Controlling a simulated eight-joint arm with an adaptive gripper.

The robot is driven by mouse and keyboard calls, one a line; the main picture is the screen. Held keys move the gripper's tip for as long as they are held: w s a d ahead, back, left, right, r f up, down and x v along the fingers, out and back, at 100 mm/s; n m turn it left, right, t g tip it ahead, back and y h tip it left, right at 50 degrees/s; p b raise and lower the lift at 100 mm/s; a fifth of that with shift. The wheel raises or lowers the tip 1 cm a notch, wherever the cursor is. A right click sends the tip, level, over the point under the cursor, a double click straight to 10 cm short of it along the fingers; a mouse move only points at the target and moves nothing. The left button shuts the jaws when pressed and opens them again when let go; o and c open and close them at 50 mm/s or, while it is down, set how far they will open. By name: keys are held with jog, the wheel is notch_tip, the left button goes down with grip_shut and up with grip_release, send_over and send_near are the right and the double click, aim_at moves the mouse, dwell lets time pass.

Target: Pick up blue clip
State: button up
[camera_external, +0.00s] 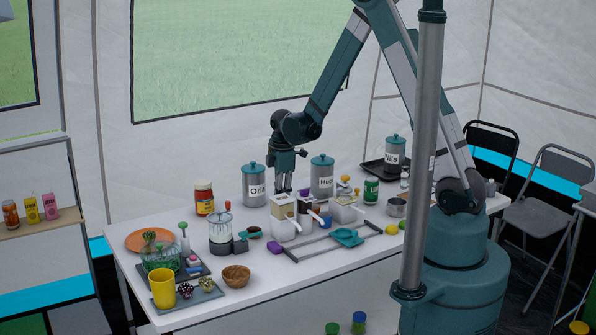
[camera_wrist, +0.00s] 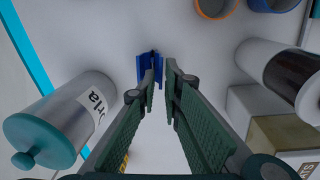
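The blue clip (camera_wrist: 141,68) shows in the wrist view at the upper middle, on the white table, just beyond my fingertips. My left finger covers part of it, and blue shows on both sides of that finger. My gripper (camera_wrist: 160,80) is partly open, with a narrow gap between its fingertips. I cannot tell whether a finger touches the clip. In the external view my gripper (camera_external: 283,189) points down over the back of the table, behind white containers. The clip cannot be made out there.
A grey canister with a teal lid labelled Orla (camera_external: 254,187) stands left of my gripper; another canister (camera_external: 322,178) stands right. White containers (camera_external: 287,222) stand in front. In the wrist view, a dark-filled jar (camera_wrist: 278,68) is at right. Bare table surrounds the clip.

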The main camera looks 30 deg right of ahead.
jog(key=shift+f, duration=0.65)
grip_shut()
jog(key=shift+w+r, duration=0.1)
jog(key=shift+r, duration=0.1)
notch_tip(320, 180, up, 10)
jog(key=shift+f+p, duration=0.15)
jog(key=shift+p, duration=0.3)
dwell(0.4)
